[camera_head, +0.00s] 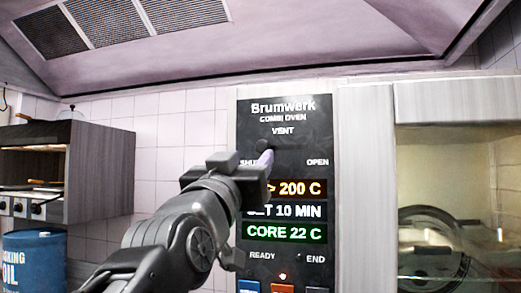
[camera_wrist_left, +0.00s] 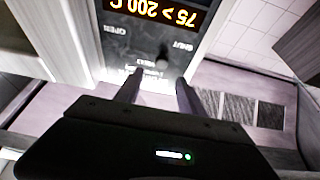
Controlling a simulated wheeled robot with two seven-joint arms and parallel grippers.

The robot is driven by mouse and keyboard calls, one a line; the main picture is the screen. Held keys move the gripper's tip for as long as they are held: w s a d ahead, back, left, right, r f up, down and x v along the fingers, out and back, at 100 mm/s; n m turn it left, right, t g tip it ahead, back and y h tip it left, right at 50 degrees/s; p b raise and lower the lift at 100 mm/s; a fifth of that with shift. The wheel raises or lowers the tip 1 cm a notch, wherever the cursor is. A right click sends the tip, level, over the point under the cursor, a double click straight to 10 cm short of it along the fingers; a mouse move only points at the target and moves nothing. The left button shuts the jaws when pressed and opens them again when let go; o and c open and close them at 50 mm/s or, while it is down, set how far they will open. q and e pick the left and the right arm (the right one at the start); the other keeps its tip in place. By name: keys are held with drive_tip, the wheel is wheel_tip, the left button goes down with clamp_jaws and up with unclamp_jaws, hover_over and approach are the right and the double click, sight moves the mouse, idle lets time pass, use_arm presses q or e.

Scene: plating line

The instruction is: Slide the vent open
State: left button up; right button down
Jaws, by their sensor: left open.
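The vent control is a dark slot with a small round knob (camera_head: 262,144) on the black Brumwerk combi oven panel (camera_head: 302,178), under the word VENT. The knob stands at the left, SHUT end; the OPEN label is at the right. In the left wrist view, where the panel appears upside down, the knob (camera_wrist_left: 162,62) is beyond the fingertips, toward the SHUT label. My left gripper (camera_head: 256,162) is in front of the panel just below the knob and hides part of the SHUT label. Its two fingers (camera_wrist_left: 157,92) are apart with nothing between them. I cannot tell whether they touch the panel.
Displays and buttons lie on the panel below the slot. A glass-fronted oven compartment (camera_head: 455,205) is at the right. A hood (camera_head: 270,40) hangs above. A stove (camera_head: 40,205) and a blue oil drum (camera_head: 35,262) are at the left.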

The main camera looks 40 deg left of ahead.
sight(261, 148)
use_arm(q)
drive_tip(key=p+x, duration=0.4)
drive_tip(key=x, duration=0.3)
drive_tip(key=shift+w+a+f, duration=0.1)
drive_tip(key=shift+a+f, duration=0.05)
drive_tip(key=shift+a, duration=0.05)
drive_tip(key=shift+w+a, duration=0.15)
drive_tip(key=shift+w, duration=0.4)
clamp_jaws()
idle(0.9)
